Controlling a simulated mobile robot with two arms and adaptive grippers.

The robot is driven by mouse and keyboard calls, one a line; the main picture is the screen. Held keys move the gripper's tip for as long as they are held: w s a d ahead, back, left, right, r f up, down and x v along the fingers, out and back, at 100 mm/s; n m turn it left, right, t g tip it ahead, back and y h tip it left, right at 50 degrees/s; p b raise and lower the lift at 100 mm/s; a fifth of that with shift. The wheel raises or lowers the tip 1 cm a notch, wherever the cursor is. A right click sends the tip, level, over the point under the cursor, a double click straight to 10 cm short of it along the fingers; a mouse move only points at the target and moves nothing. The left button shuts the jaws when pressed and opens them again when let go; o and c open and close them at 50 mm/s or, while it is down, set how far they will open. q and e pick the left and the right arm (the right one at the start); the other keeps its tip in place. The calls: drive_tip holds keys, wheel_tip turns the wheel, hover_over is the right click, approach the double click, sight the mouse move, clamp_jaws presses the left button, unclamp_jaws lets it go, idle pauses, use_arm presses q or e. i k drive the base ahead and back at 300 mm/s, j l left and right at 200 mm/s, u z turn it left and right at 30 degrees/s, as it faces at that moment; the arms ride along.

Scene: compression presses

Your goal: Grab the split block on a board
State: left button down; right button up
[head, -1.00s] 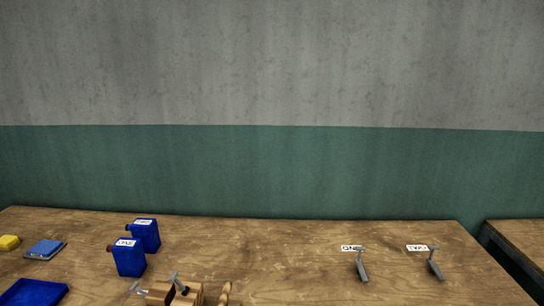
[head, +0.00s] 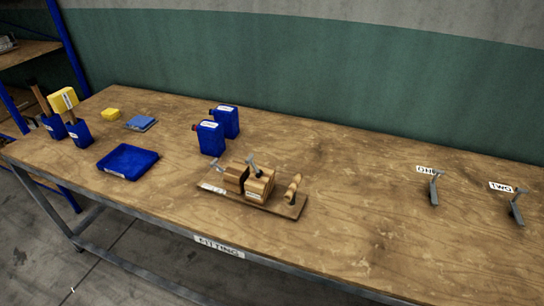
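The split block (head: 247,181) is on a wooden board (head: 283,207) near the front middle of the table. It shows as a darker brown part on the left and a lighter part with a white label on the right. Metal clamp-like pieces stand at its left and on top. An upright light wooden piece (head: 293,188) stands at the board's right end. Neither of my grippers is in the head view.
Two blue canisters (head: 210,138) stand behind the board. A blue tray (head: 128,161), a blue pad (head: 141,123) and a yellow block (head: 111,114) lie left. Blue holders (head: 79,133) stand far left. Labelled metal tools (head: 434,188) are on the right. The table (head: 360,200) is clear between.

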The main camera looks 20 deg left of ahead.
sight(250, 182)
drive_tip(key=j, duration=0.8)
drive_tip(key=k+j+z, duration=0.1)
drive_tip(key=j, duration=0.7)
